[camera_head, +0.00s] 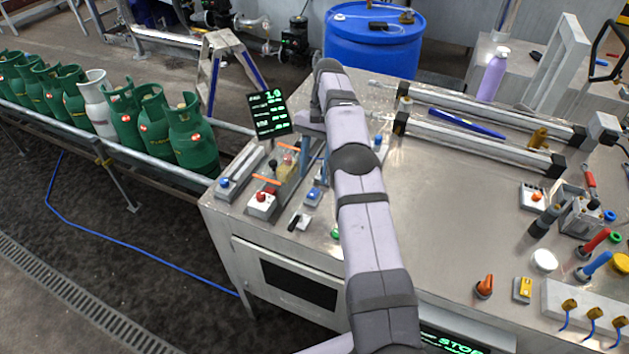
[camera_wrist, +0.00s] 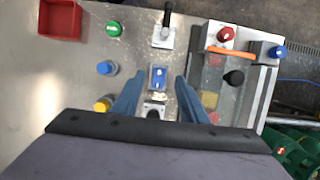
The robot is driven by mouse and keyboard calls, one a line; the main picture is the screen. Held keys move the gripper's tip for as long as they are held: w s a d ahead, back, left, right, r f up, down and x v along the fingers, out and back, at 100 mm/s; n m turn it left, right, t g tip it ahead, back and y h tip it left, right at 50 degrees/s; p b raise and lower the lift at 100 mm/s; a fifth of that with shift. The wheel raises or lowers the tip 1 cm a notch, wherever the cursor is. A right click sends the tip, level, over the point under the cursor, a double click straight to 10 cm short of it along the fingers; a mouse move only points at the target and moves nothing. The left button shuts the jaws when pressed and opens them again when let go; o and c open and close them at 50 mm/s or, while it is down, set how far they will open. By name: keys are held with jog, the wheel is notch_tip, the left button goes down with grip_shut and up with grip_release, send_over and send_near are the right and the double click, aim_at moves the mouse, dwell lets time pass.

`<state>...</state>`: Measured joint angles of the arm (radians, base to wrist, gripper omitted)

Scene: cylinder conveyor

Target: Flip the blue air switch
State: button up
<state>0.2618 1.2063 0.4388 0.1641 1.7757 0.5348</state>
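The blue air switch (camera_wrist: 158,77) is a small blue rocker on a light plate, in the middle of the wrist view. In the head view a small blue switch (camera_head: 313,194) shows on the bench just below my gripper (camera_head: 313,163). In the wrist view my gripper (camera_wrist: 158,84) has its two blue fingers apart, one on each side of the switch, with nothing held. The fingers look to be above the panel; I cannot tell the exact height or any contact. The arm hides part of the bench in the head view.
A black-handled lever (camera_wrist: 165,25) stands close beyond the switch. Blue (camera_wrist: 107,67), green (camera_wrist: 113,28) and yellow (camera_wrist: 103,104) buttons lie left. A fixture with an orange bar (camera_wrist: 232,50) and a red knob (camera_wrist: 227,34) stands right. A red tray (camera_wrist: 60,17) sits upper left.

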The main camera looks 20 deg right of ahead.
jog(key=shift+r+p, duration=0.75)
jog(key=shift+r, duration=1)
jog(key=s+a+r+n+t+h+b, duration=0.1)
jog(key=s+a+r+n+h+b, duration=0.1)
jog(key=s+a+n, duration=0.6)
jog(key=s+a+f, duration=0.1)
jog(key=s+f, duration=0.2)
jog(key=s, duration=0.8)
jog(key=s+f+n+t, duration=0.1)
jog(key=s+f, duration=0.3)
jog(key=s, duration=0.7)
jog(key=shift+a+t+h+b, duration=0.3)
jog(key=shift+a, duration=0.05)
